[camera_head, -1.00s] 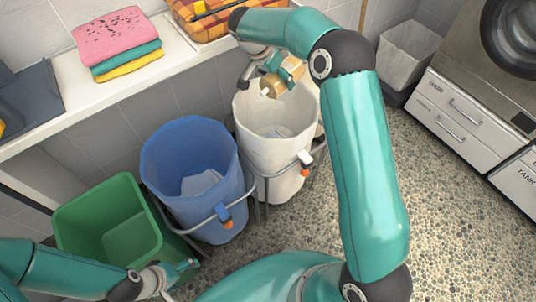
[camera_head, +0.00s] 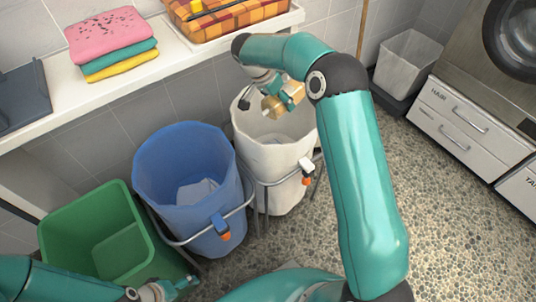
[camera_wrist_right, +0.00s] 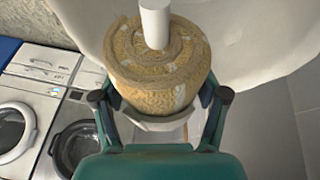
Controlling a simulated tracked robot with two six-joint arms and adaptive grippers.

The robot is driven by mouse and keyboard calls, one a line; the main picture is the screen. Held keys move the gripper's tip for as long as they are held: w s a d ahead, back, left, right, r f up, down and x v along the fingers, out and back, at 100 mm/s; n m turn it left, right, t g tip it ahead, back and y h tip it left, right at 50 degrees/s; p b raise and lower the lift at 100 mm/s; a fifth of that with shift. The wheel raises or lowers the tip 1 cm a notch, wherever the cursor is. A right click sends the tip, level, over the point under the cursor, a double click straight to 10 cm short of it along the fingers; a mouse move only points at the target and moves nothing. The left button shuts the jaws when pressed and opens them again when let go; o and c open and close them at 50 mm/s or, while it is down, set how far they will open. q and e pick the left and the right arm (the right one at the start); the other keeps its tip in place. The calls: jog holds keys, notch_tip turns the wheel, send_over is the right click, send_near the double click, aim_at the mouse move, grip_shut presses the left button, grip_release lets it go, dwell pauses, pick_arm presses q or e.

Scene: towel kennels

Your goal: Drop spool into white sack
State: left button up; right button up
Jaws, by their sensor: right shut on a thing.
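The spool (camera_head: 273,106), tan and wound around a white core, is held by my right gripper (camera_head: 276,94) above the mouth of the white sack (camera_head: 278,157). In the right wrist view the spool (camera_wrist_right: 158,65) sits between the two fingers of my right gripper (camera_wrist_right: 160,100), with its white core end pointing away from the palm. The pale sack wall (camera_wrist_right: 250,35) curves behind it. The white sack hangs in a metal frame, its mouth open upward. My left gripper (camera_head: 168,289) is low at the bottom left, partly cut off by the frame edge, and its finger opening is unclear.
A green bin (camera_head: 100,235) is further left. A shelf (camera_head: 60,105) behind holds folded towels (camera_head: 112,42) and a checked basket (camera_head: 225,15). A grey bin (camera_head: 405,65) and drawers (camera_head: 465,120) are right.

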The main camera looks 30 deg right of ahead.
jog(key=o, duration=1.3)
jog(key=v, duration=1.2)
